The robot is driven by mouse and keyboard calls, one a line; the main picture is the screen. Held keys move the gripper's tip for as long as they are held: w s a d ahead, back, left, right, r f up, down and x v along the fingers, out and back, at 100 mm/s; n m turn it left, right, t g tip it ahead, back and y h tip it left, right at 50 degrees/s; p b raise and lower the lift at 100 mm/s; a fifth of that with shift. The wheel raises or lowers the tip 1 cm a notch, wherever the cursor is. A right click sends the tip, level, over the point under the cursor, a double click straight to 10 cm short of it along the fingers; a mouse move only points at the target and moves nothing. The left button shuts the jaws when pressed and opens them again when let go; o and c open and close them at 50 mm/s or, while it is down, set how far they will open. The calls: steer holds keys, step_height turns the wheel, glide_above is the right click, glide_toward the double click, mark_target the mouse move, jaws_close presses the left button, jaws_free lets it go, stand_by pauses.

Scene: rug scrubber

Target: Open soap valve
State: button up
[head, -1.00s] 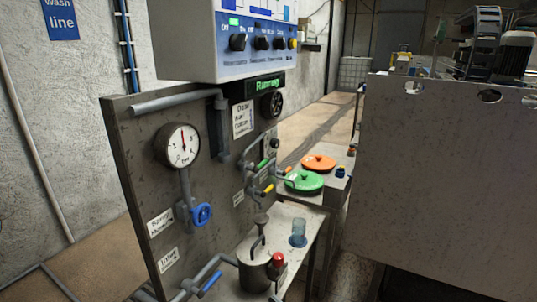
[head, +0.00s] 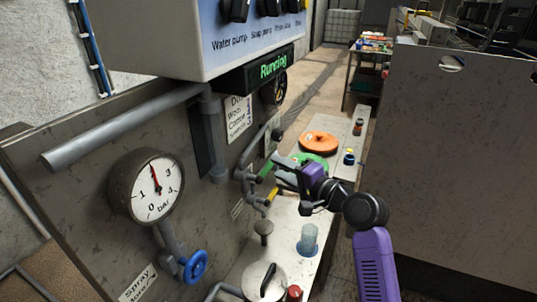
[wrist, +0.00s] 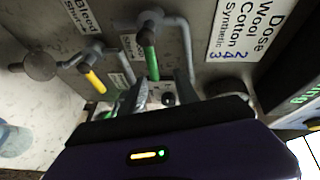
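Two small lever valves sit on grey pipes on the panel, one with a green handle (head: 266,170) and one with a yellow handle (head: 271,197). I cannot read which is the soap valve. My gripper (head: 281,171) is just right of the green handle. In the wrist view the green handle (wrist: 149,56) points down toward the gap between my gripper's fingers (wrist: 162,84), which stand apart. I cannot tell whether they touch it. The yellow handle (wrist: 93,79) is to the left, outside the fingers.
A pressure gauge (head: 147,187) and a blue valve wheel (head: 195,266) are on the panel at left. Below are a clear cup (head: 308,239) and a metal pot (head: 264,283). Orange (head: 319,142) and green (head: 316,160) lids lie behind the gripper. A dosing sign (wrist: 250,30) is near.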

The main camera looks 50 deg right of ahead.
steer(key=w+f+y+p, duration=0.1)
steer(key=w+f, duration=0.1)
steer(key=w, duration=0.5)
steer(key=shift+w+a+f+m, duration=0.2)
steer(key=shift+w+a+m, duration=0.1)
steer(key=shift+a, duration=0.05)
jaws_close()
steer(key=shift+f+g, duration=0.1)
steer(key=shift+g, duration=0.2)
stand_by(1.0)
